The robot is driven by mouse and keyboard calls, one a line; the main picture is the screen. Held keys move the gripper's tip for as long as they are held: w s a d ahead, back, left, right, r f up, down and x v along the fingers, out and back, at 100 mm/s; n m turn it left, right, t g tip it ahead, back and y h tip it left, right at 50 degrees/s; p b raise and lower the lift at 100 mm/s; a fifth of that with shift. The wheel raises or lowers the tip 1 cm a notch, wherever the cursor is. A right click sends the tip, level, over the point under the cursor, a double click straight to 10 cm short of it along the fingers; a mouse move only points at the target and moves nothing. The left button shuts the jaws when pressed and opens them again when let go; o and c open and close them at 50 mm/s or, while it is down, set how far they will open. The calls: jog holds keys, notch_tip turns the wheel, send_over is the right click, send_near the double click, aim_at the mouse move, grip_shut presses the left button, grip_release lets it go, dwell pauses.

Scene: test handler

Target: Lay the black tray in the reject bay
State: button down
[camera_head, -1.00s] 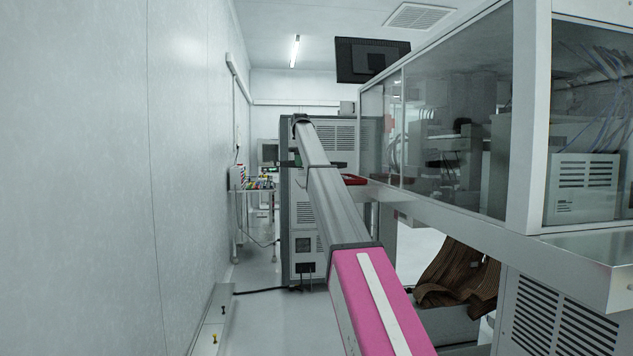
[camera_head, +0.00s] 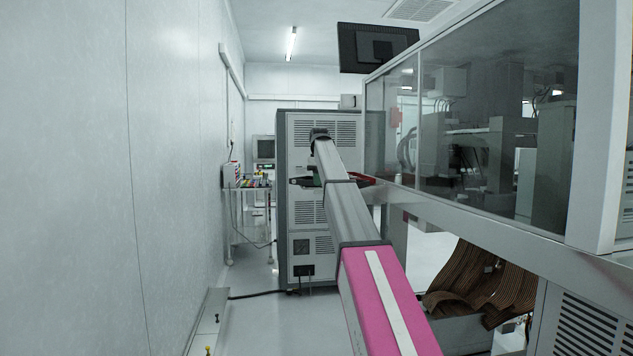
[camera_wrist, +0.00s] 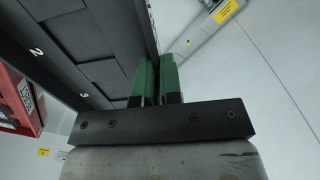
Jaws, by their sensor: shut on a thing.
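The black tray (camera_wrist: 75,45) fills the upper left of the wrist view. It is dark and flat, with shallow pockets and the white numbers 2 and 3. My gripper (camera_wrist: 158,66) has two green fingers, shut on the tray's near right edge. The tray is tilted in that view, and much of it is out of frame. In the head view my arm reaches away toward the tall grey cabinet, and its far end and the tray are small and mostly hidden. I cannot tell which place is the reject bay. A red container (camera_wrist: 22,108) shows at the left of the wrist view.
The tall grey cabinet (camera_head: 305,245) stands ahead. A glass-walled machine (camera_head: 475,130) runs along the right, with a red item (camera_head: 364,180) near its far end. A small cart (camera_head: 250,192) stands by the left wall. Clear floor (camera_head: 255,325) lies between.

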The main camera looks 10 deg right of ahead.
jog(key=shift+f, duration=0.15)
jog(key=c, duration=1.3)
grip_release()
